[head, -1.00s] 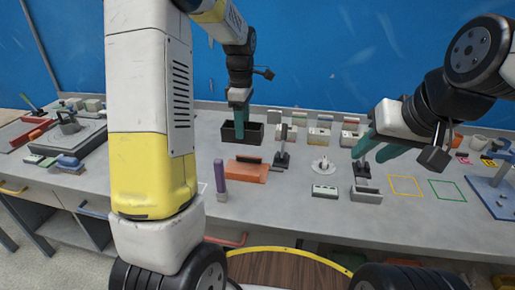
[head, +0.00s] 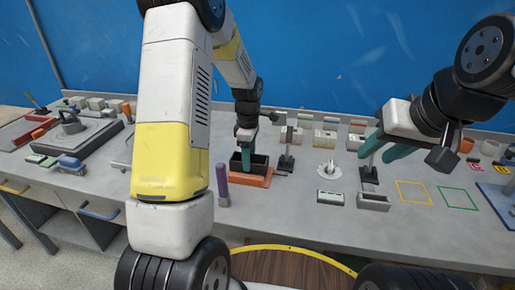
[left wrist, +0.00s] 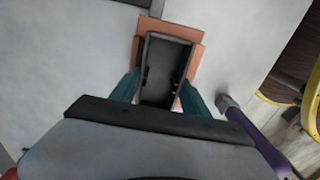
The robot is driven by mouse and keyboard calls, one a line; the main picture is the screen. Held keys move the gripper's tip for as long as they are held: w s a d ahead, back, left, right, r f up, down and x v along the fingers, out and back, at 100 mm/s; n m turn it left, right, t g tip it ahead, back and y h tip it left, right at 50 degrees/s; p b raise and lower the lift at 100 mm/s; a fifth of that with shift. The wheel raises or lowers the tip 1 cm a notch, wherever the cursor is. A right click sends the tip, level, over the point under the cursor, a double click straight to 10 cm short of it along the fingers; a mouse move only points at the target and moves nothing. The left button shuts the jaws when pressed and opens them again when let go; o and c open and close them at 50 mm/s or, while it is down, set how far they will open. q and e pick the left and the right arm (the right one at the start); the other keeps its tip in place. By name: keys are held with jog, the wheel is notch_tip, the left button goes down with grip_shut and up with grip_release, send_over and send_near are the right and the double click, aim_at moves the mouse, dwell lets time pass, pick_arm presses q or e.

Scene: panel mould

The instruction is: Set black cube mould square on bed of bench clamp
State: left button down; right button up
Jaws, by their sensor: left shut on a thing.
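The black cube mould (head: 259,163), an open-topped dark box, is over the orange bed of the bench clamp (head: 256,181). My left gripper (head: 246,156) is shut on the mould, with its teal fingers on two opposite walls. In the left wrist view the mould (left wrist: 167,68) lies within the orange bed's outline (left wrist: 197,41), its edges roughly parallel to the bed's. I cannot tell whether its base touches the bed. The clamp's dark jaw is hidden in the head view. My right gripper (head: 384,147) is open and empty above the bench.
A purple-handled brush (head: 222,184) stands close to the left of the clamp. A dark stand (head: 287,152) is close to its right. A white round piece (head: 328,169) and small blocks lie farther right. Yellow (head: 414,192) and green (head: 457,194) outlined squares are empty.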

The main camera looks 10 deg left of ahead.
pick_arm(q)
jog(key=shift+f, duration=0.6)
jog(key=c, duration=0.5)
grip_release()
notch_tip(320, 180, up, 13)
jog(key=s+r+m+t+h, duration=0.1)
jog(key=s+r+m+t, duration=0.2)
jog(key=s+r+m, duration=0.65)
jog(key=s+m+t, duration=0.1)
jog(key=s+m, duration=0.2)
jog(key=s, duration=0.2)
jog(key=s+d+r+m+t, duration=0.1)
jog(key=s+m, duration=0.1)
jog(key=s, duration=0.3)
jog(key=s+d+r+m+t+h, duration=0.1)
jog(key=s+m, duration=0.2)
jog(key=s, duration=0.1)
jog(key=shift+s+d+r+m, duration=0.1)
jog(key=shift+s+r+m, duration=0.05)
jog(key=shift+s+m, duration=0.25)
